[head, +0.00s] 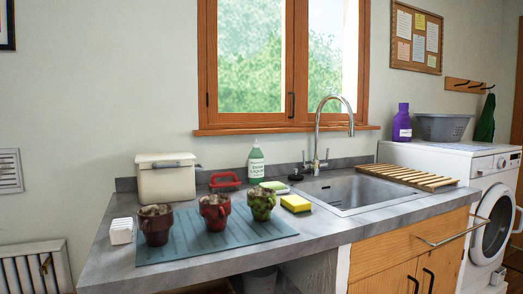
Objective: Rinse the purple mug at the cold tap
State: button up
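Three mugs stand upright in a row on a blue-grey ribbed mat at the counter's front left. The left one is a dark maroon-purple mug (156,230), the closest to purple. The middle one is a red mug (213,217), and the right one is a green mug (262,208). Their insides look brownish. A tall arched chrome tap (318,128) stands behind the sink (352,192), with small levers at its base. I cannot tell which lever is cold. No running water is visible. The sink basin looks empty. My gripper is not in view.
The mat (180,252) lies left of the sink. A yellow sponge (296,203), green soap bottle (256,163), red-handled item (225,181), cream box (167,182) and white block (121,231) stand around the mugs. A wooden slatted rack (405,177) covers the sink's right side.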

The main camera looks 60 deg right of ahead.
aim_at(325, 165)
jog(key=k+l, duration=0.15)
jog(key=l, duration=0.25)
jog(key=k+l, duration=0.2)
jog(key=l, duration=0.2)
jog(key=k+l, duration=0.15)
jog(key=l, duration=0.2)
jog(key=k+l+z, duration=0.1)
jog(key=l, duration=0.3)
jog(key=k+l, duration=0.2)
jog(key=l, duration=0.2)
jog(key=k+l, duration=0.15)
jog(key=l, duration=0.25)
jog(key=k+l, duration=0.15)
jog(key=l, duration=0.25)
jog(key=k+l, duration=0.15)
jog(key=l, duration=0.25)
jog(key=k+z, duration=0.05)
